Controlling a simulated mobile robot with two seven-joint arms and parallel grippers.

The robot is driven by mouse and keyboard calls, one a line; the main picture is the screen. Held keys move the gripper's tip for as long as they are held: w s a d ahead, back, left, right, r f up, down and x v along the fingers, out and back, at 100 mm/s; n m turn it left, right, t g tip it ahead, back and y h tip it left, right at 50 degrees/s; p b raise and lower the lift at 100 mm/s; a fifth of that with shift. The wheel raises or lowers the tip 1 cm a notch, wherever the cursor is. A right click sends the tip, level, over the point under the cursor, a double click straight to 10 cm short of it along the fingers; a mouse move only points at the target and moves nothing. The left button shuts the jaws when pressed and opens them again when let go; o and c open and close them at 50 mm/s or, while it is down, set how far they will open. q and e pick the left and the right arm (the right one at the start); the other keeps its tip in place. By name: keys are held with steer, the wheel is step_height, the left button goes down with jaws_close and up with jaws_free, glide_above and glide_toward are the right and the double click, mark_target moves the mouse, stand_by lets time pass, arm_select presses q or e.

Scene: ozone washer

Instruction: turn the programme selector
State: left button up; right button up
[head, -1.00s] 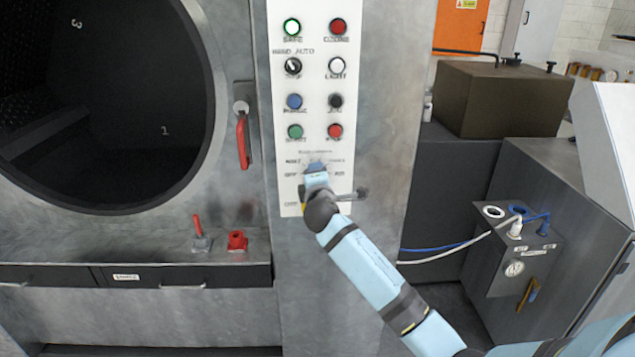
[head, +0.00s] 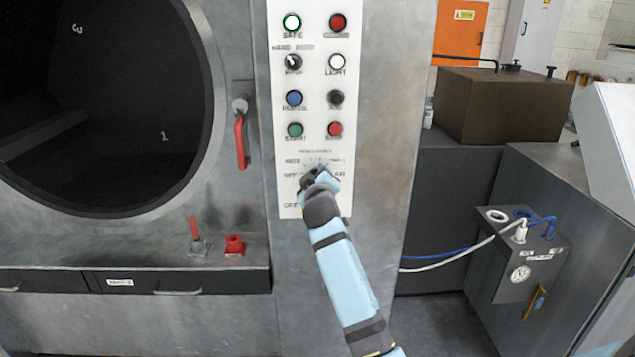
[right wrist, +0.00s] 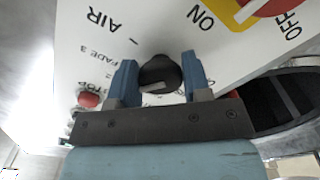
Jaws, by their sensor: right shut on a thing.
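The programme selector (right wrist: 160,74) is a round black knob with a pale pointer mark, on the white control panel (head: 283,160). In the right wrist view it sits between the two blue fingers of my right gripper (right wrist: 161,78), which is shut on it. In the head view my right gripper (head: 322,172) is at the lower part of the panel and hides most of the knob. Printed words such as AIR and FADE 3 surround the knob in the wrist view. My left gripper is not in view.
Several buttons, including a red stop button (head: 335,129) and a green start button (head: 295,130), are just above my gripper. A red-and-yellow ON/OFF switch (right wrist: 250,10) is close by. A red door handle (head: 241,140) and the open drum are at left.

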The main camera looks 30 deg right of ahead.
arm_select(q)
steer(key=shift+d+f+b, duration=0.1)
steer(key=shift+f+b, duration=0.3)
steer(key=shift+b, duration=0.05)
arm_select(e)
steer(key=m, duration=0.5)
steer(key=shift+a, duration=0.1)
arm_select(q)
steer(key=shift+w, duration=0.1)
arm_select(e)
steer(key=o, duration=0.8)
steer(key=shift+o, duration=0.2)
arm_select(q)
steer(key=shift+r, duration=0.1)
arm_select(e)
steer(key=shift+f, duration=0.1)
